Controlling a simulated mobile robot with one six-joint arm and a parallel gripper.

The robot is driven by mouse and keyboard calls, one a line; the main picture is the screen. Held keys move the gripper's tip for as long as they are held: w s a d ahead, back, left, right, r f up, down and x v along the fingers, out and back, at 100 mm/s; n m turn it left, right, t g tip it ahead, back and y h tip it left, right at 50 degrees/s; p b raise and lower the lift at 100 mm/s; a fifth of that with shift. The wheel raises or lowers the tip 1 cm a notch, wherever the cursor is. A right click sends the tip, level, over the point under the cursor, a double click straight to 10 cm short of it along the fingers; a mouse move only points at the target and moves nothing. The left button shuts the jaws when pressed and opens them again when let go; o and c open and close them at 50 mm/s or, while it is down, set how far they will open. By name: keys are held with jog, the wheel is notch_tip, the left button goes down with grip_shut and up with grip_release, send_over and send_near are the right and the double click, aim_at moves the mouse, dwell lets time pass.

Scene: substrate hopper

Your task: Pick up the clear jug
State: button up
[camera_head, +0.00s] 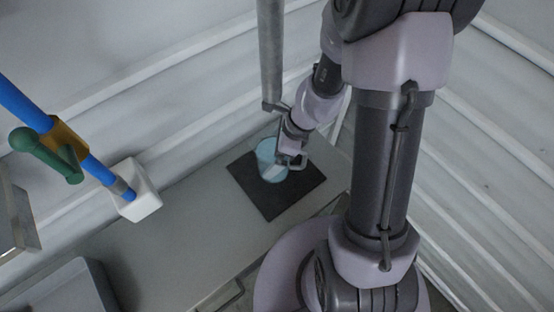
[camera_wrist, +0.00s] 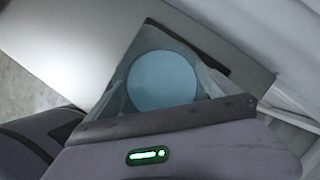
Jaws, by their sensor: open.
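The clear jug (camera_head: 268,160) has a bluish tint and stands on a dark square mat (camera_head: 262,196) on the grey counter. In the wrist view the jug (camera_wrist: 162,80) is seen close up, with its round bluish bottom in the middle. My gripper (camera_head: 293,160) is open at the jug's right side in the head view. It overlaps the jug's edge and handle area there. I cannot tell whether the fingers touch the jug or stand around its handle.
A vertical grey pipe (camera_head: 271,50) ends just above the jug. A blue pipe (camera_head: 25,105) with a green valve handle (camera_head: 48,153) runs into a white block (camera_head: 138,190) at the left. A grey tray (camera_head: 70,288) is at the lower left. The counter between is clear.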

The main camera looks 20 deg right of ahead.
jog(key=shift+a+f, duration=0.1)
jog(key=shift+f, duration=0.55)
jog(key=shift+w+r, duration=0.1)
jog(key=c, duration=1.8)
